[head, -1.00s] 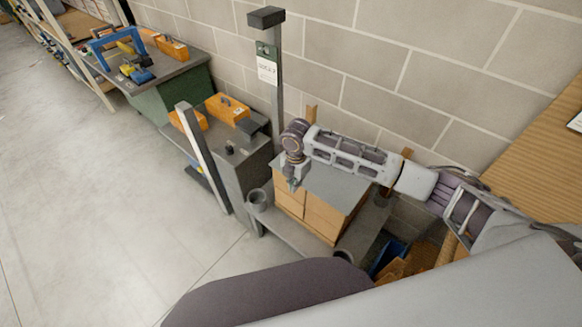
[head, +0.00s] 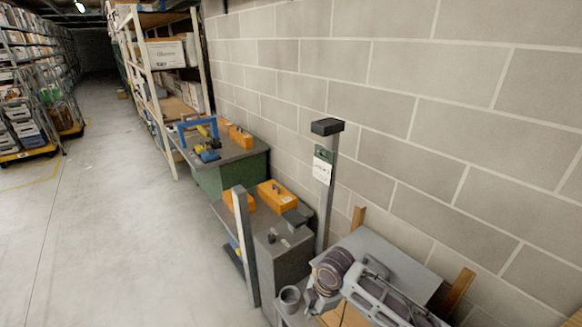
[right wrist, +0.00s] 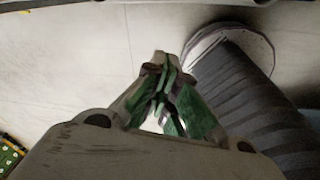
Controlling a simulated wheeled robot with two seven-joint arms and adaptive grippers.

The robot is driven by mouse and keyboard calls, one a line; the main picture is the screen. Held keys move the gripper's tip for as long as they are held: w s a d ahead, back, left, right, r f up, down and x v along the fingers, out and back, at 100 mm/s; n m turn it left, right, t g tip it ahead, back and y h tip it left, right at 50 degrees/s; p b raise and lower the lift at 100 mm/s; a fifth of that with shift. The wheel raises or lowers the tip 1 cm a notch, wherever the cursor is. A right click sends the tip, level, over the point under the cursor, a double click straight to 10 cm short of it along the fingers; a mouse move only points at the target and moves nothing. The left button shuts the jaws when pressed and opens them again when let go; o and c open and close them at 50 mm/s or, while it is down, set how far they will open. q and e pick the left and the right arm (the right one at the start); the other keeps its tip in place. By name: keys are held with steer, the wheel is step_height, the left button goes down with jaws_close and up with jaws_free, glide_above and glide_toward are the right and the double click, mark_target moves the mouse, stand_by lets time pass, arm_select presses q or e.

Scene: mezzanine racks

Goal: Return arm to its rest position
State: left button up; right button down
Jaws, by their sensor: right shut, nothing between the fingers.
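My right arm comes in from the lower right of the head view, over a grey-topped cabinet with wooden sides (head: 385,258). My right gripper (head: 311,302) hangs at the arm's end, small and partly hidden by the wrist, near a grey cup (head: 290,297). In the right wrist view the gripper's green-padded fingers (right wrist: 163,64) meet at their tips, with nothing between them. My left gripper is in neither view.
A grey post with a white tag (head: 323,165) stands by the block wall. Orange toolboxes (head: 276,195) sit on the nearer bench, and a blue-handled tool (head: 196,128) on the farther one. Shelving lines the back. The floor (head: 130,230) at left is clear.

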steer(key=s+r+m+t+y, duration=0.2)
steer(key=s+m, duration=0.4)
steer(key=m, duration=0.2)
steer(key=s+d+m+h, duration=0.2)
steer(key=s+d+m, duration=0.2)
steer(key=d+m, duration=0.3)
steer(key=s+d+m+h, duration=0.2)
steer(key=s+d+m, duration=0.3)
steer(key=d, duration=0.3)
steer(key=s+f, duration=0.3)
steer(key=f, duration=3.1)
steer(key=s+d+f+g, duration=0.1)
steer(key=s+d+f, duration=0.1)
steer(key=s+f, duration=0.7)
steer(key=s+d+f, duration=0.2)
steer(key=s+f, duration=0.7)
steer(key=s, duration=0.3)
steer(key=shift+s+d+f+g, duration=0.2)
steer(key=shift+s+f+g, duration=0.15)
steer(key=shift+s+g, duration=0.05)
